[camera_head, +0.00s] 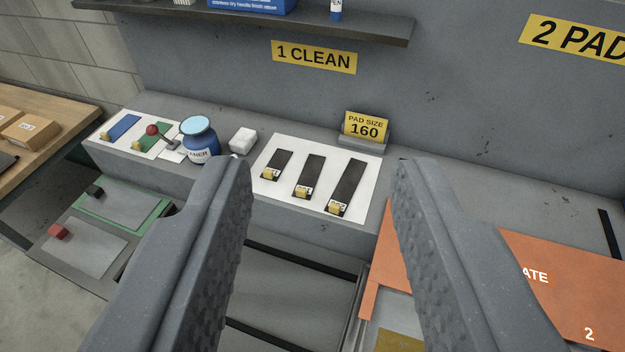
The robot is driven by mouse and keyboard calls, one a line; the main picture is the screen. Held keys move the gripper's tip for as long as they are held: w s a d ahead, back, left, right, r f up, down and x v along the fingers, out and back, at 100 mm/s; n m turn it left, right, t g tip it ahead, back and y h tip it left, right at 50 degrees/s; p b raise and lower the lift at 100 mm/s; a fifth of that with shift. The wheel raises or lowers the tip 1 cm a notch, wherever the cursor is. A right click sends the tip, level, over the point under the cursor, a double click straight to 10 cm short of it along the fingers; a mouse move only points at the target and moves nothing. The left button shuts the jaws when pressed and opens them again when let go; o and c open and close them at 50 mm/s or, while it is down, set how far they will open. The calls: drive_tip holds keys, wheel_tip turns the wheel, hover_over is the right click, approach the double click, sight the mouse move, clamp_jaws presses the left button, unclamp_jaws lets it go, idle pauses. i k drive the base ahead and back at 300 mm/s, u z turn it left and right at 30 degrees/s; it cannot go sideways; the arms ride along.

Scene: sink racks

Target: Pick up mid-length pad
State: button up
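Three dark pads with yellow tabs at their near ends lie side by side on a white sheet (372,170) on the grey ledge. The shortest pad (280,163) is on the left, the mid-length pad (312,172) is in the middle, and the longest pad (347,184) is on the right. My gripper (322,172) is open and empty, with its two fingers wide apart in the foreground. The pads show in the gap between the fingers, beyond them. The tab labels are too small to read surely.
A "PAD SIZE 160" sign (366,126) stands behind the pads. A blue jar (199,141), a white block (243,140) and a red-knobbed tool (153,130) are to the left. An orange plate (575,275) is at right. A shelf (250,24) hangs above.

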sight(306, 184)
drive_tip(key=z, duration=2.9)
drive_tip(key=k, duration=1.15)
drive_tip(key=u, duration=2.35)
drive_tip(key=i, duration=0.95)
drive_tip(key=z, duration=0.05)
